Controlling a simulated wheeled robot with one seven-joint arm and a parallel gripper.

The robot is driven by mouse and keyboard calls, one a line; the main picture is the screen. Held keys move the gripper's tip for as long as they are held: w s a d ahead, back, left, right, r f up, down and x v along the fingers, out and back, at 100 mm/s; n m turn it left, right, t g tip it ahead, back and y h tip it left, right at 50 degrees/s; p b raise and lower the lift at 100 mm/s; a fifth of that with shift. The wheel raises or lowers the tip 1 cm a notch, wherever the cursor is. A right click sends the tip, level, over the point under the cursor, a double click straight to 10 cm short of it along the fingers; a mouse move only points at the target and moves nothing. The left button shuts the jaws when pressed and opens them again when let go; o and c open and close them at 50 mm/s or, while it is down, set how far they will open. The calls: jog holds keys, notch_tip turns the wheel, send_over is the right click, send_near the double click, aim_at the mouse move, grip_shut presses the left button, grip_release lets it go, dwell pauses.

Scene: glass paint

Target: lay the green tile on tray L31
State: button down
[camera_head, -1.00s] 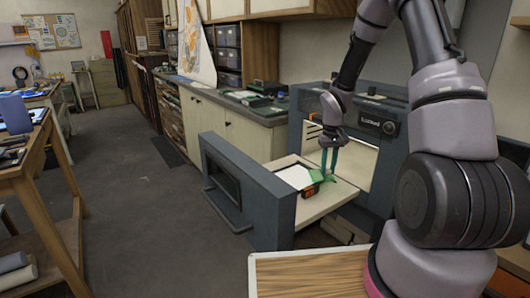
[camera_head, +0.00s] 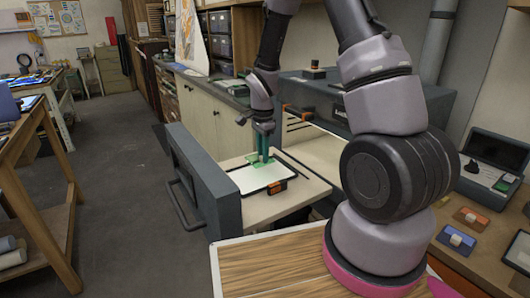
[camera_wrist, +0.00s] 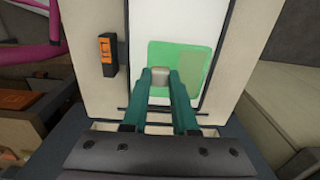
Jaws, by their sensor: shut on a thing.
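My gripper (camera_head: 262,157) is shut on the green tile (camera_head: 253,158), over the far end of a white tray (camera_head: 262,180) with a dark rim. In the wrist view, my jaws (camera_wrist: 160,82) hold a small pale knob on the translucent green tile (camera_wrist: 178,53). A paler green patch shows beside the tile on the white tray surface (camera_wrist: 208,25). I cannot tell whether the tile touches the tray. A black and orange tag (camera_head: 277,187) sits beside the tray; it also shows in the wrist view (camera_wrist: 108,52). Its lettering is unreadable.
The tray lies on a pulled-out drawer shelf with a dark front panel (camera_head: 190,180). A dark cabinet (camera_head: 315,100) stands behind. A wooden top (camera_head: 265,270) is in front.

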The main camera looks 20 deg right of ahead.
jog(key=shift+f, duration=2.9)
jog(key=shift+f, duration=0.1)
jog(key=c, duration=0.6)
grip_release()
jog(key=shift+r, duration=3.5)
